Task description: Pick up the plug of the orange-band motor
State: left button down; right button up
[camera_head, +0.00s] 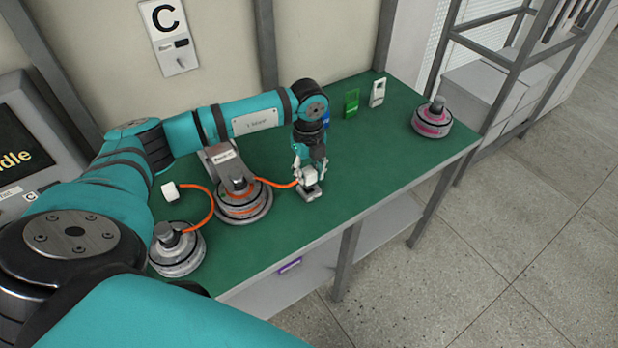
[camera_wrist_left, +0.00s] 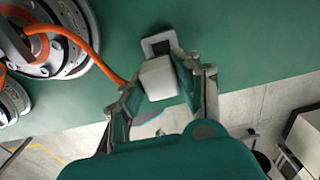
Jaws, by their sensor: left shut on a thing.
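The orange-band motor (camera_head: 241,204) sits on the green table, under a grey bracket with a label. Its orange cable (camera_head: 276,184) runs right to a white plug (camera_head: 309,176). My left gripper (camera_head: 310,182) points down and is shut on this plug, just right of the motor. The left wrist view shows the white plug (camera_wrist_left: 158,78) between the two fingers, with the orange cable (camera_wrist_left: 84,47) leading off to the upper left. A grey square piece (camera_wrist_left: 159,42) shows just beyond the plug. My right gripper is not in view.
A grey motor (camera_head: 177,252) stands at the table's left front, with an orange cable to another white plug (camera_head: 170,191). A pink-band motor (camera_head: 432,119) stands at the far right. Green (camera_head: 352,102) and white (camera_head: 378,92) blocks stand at the back. The table's right middle is clear.

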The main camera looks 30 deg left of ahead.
pick_arm(q)
jog(key=s+d+r+b, duration=0.1)
jog(key=s+d+b, duration=0.2)
jog(key=s, duration=1)
jog(key=shift+s+d, duration=0.35)
jog(key=shift+d, duration=1.3)
